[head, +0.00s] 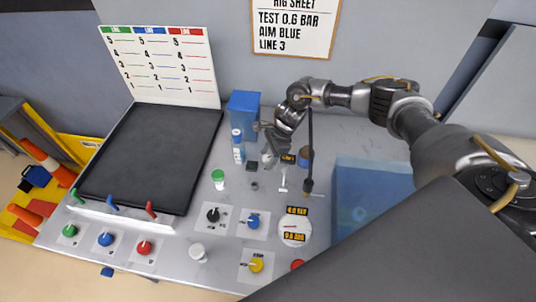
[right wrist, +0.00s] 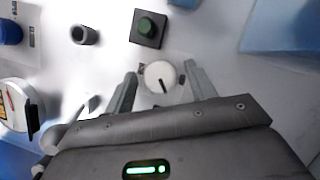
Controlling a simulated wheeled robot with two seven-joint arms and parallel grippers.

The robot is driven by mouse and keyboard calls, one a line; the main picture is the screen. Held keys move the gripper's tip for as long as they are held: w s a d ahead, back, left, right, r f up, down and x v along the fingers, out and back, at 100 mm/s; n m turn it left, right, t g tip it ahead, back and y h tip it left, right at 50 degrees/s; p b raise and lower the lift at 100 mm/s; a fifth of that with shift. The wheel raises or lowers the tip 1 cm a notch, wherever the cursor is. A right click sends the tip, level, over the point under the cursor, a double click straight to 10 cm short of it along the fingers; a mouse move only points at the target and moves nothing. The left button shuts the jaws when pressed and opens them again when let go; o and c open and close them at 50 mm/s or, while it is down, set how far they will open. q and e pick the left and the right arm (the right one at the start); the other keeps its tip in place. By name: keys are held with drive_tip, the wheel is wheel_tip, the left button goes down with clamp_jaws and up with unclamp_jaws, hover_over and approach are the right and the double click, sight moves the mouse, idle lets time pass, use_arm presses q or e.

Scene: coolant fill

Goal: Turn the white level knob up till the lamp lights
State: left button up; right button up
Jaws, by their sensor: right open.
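The white level knob (right wrist: 160,76) shows in the right wrist view, with a dark pointer line on its face directed down in the picture. My right gripper (right wrist: 158,84) is open, with one finger on each side of the knob. I cannot tell whether either finger touches it. In the head view my right gripper (head: 269,142) is low over the back of the bench and mostly hides the knob. A small dark green lamp on a black square (right wrist: 149,29) sits beside the knob and looks unlit; it also shows in the head view (head: 252,166). My left gripper is not in view.
A translucent blue tank (head: 370,200) stands right. A round gauge (head: 294,232) and black, blue and yellow knobs are nearer the front.

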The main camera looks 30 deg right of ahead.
drive_tip(key=c, duration=1)
drive_tip(key=shift+s+m+t+b, duration=0.1)
drive_tip(key=shift+m+t+b, duration=0.5)
drive_tip(key=shift+m, duration=0.7)
drive_tip(key=shift+m+t+h+b, duration=0.4)
drive_tip(key=shift+m+b, duration=0.1)
drive_tip(key=shift+m, duration=1)
drive_tip(key=shift+r, duration=0.1)
drive_tip(key=o, duration=1)
